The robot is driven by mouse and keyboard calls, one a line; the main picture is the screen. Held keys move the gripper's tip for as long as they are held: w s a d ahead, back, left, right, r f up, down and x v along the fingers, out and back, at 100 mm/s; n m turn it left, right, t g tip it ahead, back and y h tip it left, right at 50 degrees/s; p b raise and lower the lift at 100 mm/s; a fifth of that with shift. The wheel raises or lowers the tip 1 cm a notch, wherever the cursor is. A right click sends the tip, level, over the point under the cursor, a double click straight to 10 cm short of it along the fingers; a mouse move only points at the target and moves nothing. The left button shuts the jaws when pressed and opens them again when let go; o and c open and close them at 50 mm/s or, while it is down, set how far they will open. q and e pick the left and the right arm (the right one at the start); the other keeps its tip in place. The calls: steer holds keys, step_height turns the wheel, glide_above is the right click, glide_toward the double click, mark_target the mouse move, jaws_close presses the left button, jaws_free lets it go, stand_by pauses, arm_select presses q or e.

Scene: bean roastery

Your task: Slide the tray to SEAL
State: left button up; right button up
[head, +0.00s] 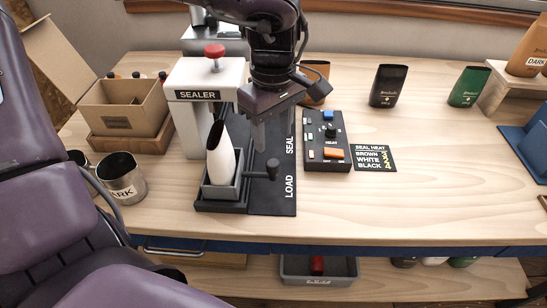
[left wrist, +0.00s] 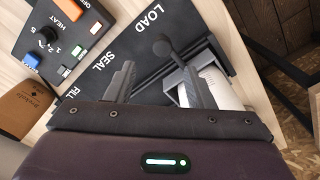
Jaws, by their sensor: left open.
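The tray (head: 223,196) is a dark holder at the LOAD end of the black track (head: 272,200), with a white pouch (head: 220,160) standing in it. Its dark handle (head: 272,168) sticks out to the right and ends in a knob. The SEAL label lies further back, beside the white sealer (head: 205,90). My left gripper (head: 266,140) is open and points down over the track, just behind the knob in the picture. In the left wrist view the knob (left wrist: 163,47) shows beyond the open fingers (left wrist: 155,73), not gripped. My right gripper is not in view.
A control box (head: 328,145) with a HEAT dial and a seal heat card (head: 373,158) lie right of the track. A metal jug (head: 121,178) and an open carton (head: 122,105) stand left. Several pouches stand at the back. The front right tabletop is clear.

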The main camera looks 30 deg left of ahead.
mark_target(273, 162)
arm_select(q)
step_height(273, 162, down, 7)
steer(key=shift+s+d+f, duration=0.1)
steer(key=shift+s, duration=0.05)
stand_by(0.4)
jaws_close()
